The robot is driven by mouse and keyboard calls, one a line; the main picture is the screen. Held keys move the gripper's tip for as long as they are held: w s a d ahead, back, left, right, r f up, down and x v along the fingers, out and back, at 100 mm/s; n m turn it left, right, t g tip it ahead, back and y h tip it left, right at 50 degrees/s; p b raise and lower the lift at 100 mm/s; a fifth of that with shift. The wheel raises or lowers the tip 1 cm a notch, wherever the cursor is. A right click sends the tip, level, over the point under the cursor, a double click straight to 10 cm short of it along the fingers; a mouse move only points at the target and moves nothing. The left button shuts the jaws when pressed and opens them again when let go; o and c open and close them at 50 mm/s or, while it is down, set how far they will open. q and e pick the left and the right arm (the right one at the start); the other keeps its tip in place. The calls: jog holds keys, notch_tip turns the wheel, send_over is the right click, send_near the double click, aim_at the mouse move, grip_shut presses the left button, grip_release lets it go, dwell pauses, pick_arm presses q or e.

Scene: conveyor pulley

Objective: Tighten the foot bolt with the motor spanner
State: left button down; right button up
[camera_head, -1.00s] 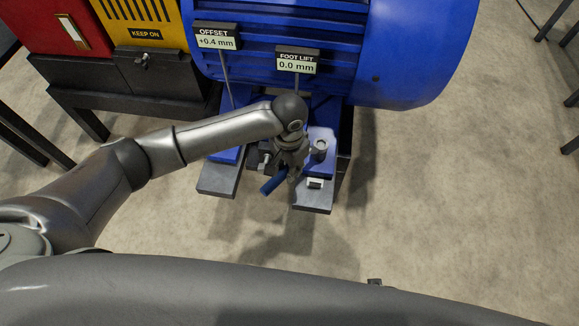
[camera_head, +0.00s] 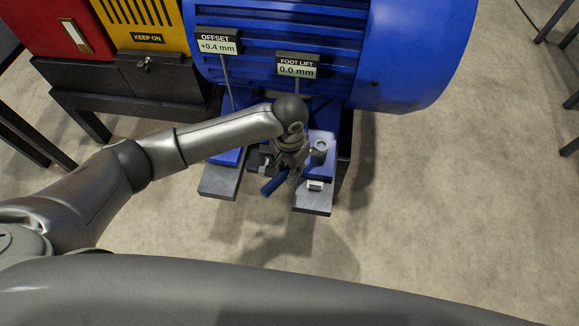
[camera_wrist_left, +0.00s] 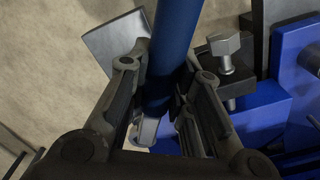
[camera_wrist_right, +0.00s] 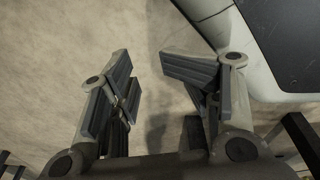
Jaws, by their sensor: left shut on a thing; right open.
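The motor spanner has a blue handle (camera_head: 273,185), which also shows in the left wrist view (camera_wrist_left: 174,50). My left gripper (camera_head: 290,165) is shut on it, with the handle between the fingers (camera_wrist_left: 162,112). The foot bolt (camera_head: 320,147) stands upright on the motor's blue foot, just right of the gripper. The spanner's working end is mostly hidden by the gripper, so I cannot tell whether it is around the bolt. A hex-headed bolt (camera_wrist_left: 228,50) shows beside the handle in the left wrist view. My right gripper (camera_wrist_right: 160,95) is open and empty above bare floor.
The blue motor (camera_head: 400,50) rises behind the foot. The foot lift display (camera_head: 297,67) reads 0.0 mm and the offset display (camera_head: 217,42) reads +0.4 mm. Grey base bars (camera_head: 313,200) stick out in front.

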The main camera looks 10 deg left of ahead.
pick_arm(q)
jog(key=shift+r+p, duration=0.45)
jog(key=shift+p, duration=0.15)
jog(key=shift+r+p, duration=0.4)
jog(key=shift+p, duration=0.15)
jog(key=shift+r+p, duration=0.55)
jog(key=shift+p, duration=0.25)
pick_arm(e)
jog(key=s+d+f, duration=0.1)
jog(key=s+f, duration=0.1)
jog(key=s, duration=0.8)
jog(key=shift+s+d+f+g, duration=0.2)
jog(key=shift+s+d+g, duration=0.15)
jog(key=shift+g, duration=0.05)
jog(key=shift+w, duration=0.1)
